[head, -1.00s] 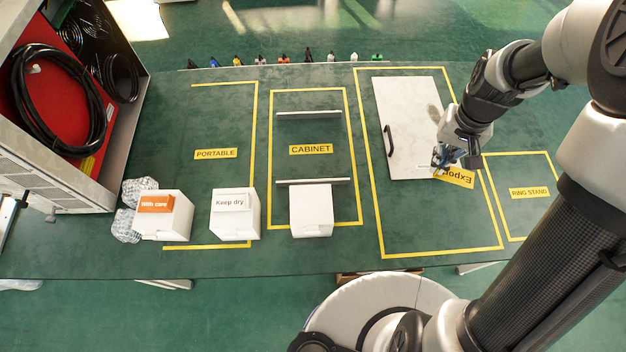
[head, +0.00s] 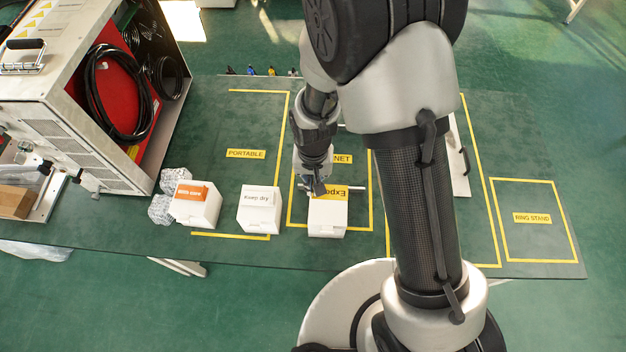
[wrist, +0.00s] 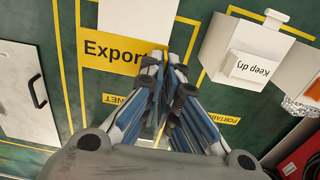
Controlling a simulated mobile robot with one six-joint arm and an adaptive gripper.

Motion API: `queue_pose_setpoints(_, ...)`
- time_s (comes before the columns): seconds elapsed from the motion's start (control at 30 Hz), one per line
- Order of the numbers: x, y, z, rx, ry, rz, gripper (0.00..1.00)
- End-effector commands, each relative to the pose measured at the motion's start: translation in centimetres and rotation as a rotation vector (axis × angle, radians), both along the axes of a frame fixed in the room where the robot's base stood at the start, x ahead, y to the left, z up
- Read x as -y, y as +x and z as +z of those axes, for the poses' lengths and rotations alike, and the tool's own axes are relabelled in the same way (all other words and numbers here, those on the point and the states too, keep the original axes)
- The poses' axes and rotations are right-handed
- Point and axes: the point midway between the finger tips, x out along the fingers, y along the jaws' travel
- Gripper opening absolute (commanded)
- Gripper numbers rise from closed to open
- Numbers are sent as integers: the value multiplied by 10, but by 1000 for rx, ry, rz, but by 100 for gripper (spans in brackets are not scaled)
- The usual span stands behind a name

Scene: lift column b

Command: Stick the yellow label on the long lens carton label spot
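The yellow label (head: 335,192), printed "Export", is in my gripper (head: 318,190) just beyond the blank white carton (head: 327,218). In the wrist view my gripper (wrist: 165,68) is shut on one end of the label (wrist: 108,50), and the rest sticks out to the left. The label overlaps the near part of the blank carton (wrist: 138,16) in that view; I cannot tell whether they touch. No label shows on this carton's visible faces. Which carton is the long lens one is not marked.
A white carton with a "Keep dry" label (head: 258,198) and one with an orange label (head: 191,192) stand to the left. Crumpled silver wrap (head: 160,209) lies beside them. An open case with cables (head: 120,95) stands at the far left. The ring stand area (head: 533,218) is empty.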

Motion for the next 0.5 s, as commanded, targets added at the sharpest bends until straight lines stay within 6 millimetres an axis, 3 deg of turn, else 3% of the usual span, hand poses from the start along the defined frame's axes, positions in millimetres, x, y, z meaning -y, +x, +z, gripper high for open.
queue_pose_setpoints(0.17,0,-1,0,1,2,1,0)
queue_pose_setpoints(0.5,0,-1,-21,-1,1,1,0)
